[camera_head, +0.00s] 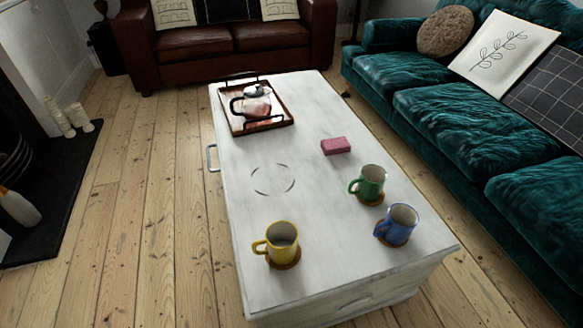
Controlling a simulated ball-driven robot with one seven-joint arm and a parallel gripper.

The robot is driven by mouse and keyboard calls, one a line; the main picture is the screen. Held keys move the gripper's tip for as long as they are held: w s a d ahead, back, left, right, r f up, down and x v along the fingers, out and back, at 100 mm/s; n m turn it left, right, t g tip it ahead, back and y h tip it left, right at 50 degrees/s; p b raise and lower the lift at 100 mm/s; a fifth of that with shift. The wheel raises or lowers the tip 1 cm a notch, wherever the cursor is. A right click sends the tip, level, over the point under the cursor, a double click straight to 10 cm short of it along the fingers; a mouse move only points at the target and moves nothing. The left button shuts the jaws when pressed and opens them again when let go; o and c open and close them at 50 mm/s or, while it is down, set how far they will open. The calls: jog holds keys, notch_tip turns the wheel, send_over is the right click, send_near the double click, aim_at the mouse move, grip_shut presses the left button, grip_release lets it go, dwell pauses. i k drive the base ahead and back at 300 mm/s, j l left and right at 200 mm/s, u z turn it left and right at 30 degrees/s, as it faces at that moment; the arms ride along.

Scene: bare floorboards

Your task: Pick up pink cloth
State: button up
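The pink cloth (336,146) looks like a small folded block. It lies flat on the white coffee table (240,205), right of the table's middle. Bare table top surrounds it, and nothing covers it. My gripper is not in view, so I cannot see whether it is open or shut.
Green (371,184), blue (399,225) and yellow (280,242) mugs stand on coasters nearer me. A tray (284,120) with a teapot (253,101) sits at the back. A teal sofa (450,110) is right, a brown sofa (215,45) behind. Floorboards (140,200) are clear at left.

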aim_at(333, 146)
jog(key=u, duration=0.35)
jog(key=i+l+u, duration=0.15)
jog(key=l+u, duration=0.2)
jog(key=i+l+u, duration=0.1)
jog(key=u, duration=0.25)
jog(key=l+u, duration=0.3)
jog(key=l, duration=0.15)
